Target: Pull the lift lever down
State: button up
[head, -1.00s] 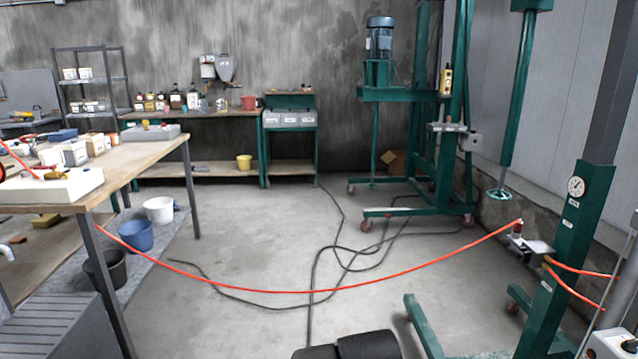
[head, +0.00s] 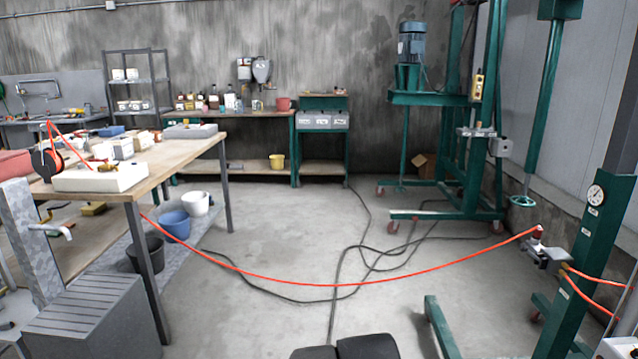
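The tall green mixer stand (head: 437,99) with a blue motor (head: 412,45) stands at the back right, on casters. A small grey fitting (head: 476,132) crosses its upright at mid height, beside a grey box (head: 499,147). I cannot tell whether this fitting is the lift lever; it is too small to make out. A yellow hand control (head: 477,85) hangs higher on the same stand. My gripper is not in view. Only a dark part of my own body shows at the bottom edge.
A red hose (head: 340,285) hangs across the floor from the left workbench (head: 180,150) to a fitting by the green gauge post (head: 592,220). Black cables (head: 372,250) lie on the floor. A green base leg (head: 440,325) stands at front right.

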aim_at(524, 247)
jog(key=k+z, duration=0.1)
jog(key=z, duration=1.25)
